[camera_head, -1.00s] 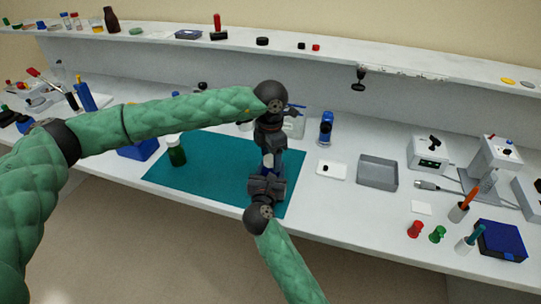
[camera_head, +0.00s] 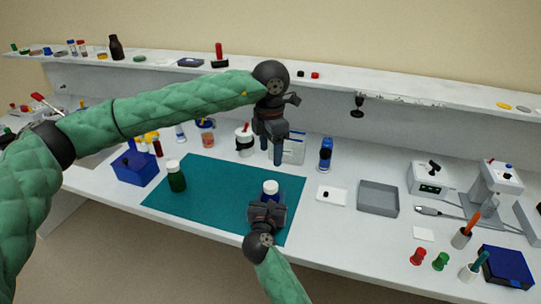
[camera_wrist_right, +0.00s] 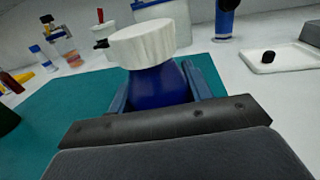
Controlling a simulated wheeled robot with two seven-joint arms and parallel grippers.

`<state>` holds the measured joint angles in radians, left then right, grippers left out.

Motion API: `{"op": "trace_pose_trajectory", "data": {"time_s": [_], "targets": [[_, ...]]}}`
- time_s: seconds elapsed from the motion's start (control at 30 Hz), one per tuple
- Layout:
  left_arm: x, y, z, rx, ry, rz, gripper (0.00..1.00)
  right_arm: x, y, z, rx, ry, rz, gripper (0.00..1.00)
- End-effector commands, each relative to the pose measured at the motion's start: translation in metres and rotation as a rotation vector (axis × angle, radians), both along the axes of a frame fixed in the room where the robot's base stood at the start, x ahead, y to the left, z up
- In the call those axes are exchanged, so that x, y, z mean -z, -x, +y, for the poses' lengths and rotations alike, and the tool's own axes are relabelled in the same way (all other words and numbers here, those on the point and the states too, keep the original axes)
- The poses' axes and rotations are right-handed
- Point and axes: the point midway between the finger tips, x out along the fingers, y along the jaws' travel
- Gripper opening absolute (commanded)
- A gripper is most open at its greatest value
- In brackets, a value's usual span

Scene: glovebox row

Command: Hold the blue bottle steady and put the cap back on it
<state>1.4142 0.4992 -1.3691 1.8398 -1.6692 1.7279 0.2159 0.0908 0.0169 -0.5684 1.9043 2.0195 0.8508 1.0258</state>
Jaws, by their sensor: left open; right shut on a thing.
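The blue bottle (camera_wrist_right: 158,86) stands on the teal mat (camera_head: 215,200), held between the fingers of my right gripper (camera_head: 267,205). The white cap (camera_head: 270,187) sits on top of the bottle; in the right wrist view the cap (camera_wrist_right: 142,44) looks slightly tilted. How far it is screwed on cannot be told. My left gripper (camera_head: 271,155) is open and empty, raised above and behind the bottle, apart from the cap. Most of the bottle is hidden by my right gripper in the head view.
A green bottle with a white cap (camera_head: 176,177) stands at the mat's left. A blue box (camera_head: 136,167) is left of it. Behind are a white jar (camera_head: 244,141) and a blue device (camera_head: 325,154). A white dish (camera_head: 332,195) and a grey tray (camera_head: 378,198) lie right.

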Motion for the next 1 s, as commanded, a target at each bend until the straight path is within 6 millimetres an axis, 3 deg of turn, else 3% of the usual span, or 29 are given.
{"op": "trace_pose_trajectory", "data": {"time_s": [0.23,0.27,0.37,0.73,1.0], "targets": [[0.0,0.0,0.0,0.0,0.0,0.0,0.63,0.0,0.0,0.0,0.0,0.0,0.0,0.0],[0.0,0.0,0.0,0.0,0.0,0.0,0.63,0.0,0.0,0.0,0.0,0.0,0.0,0.55],[0.0,0.0,0.0,0.0,0.0,0.0,0.63,0.0,0.0,0.0,0.0,0.0,0.0,0.75],[0.002,0.0,0.0,0.0,0.0,0.0,0.63,0.001,0.004,0.001,0.0,-0.001,0.001,0.75],[0.014,0.0,0.0,0.0,0.0,0.0,0.63,0.004,0.04,0.008,-0.001,-0.002,0.002,0.75]]}}
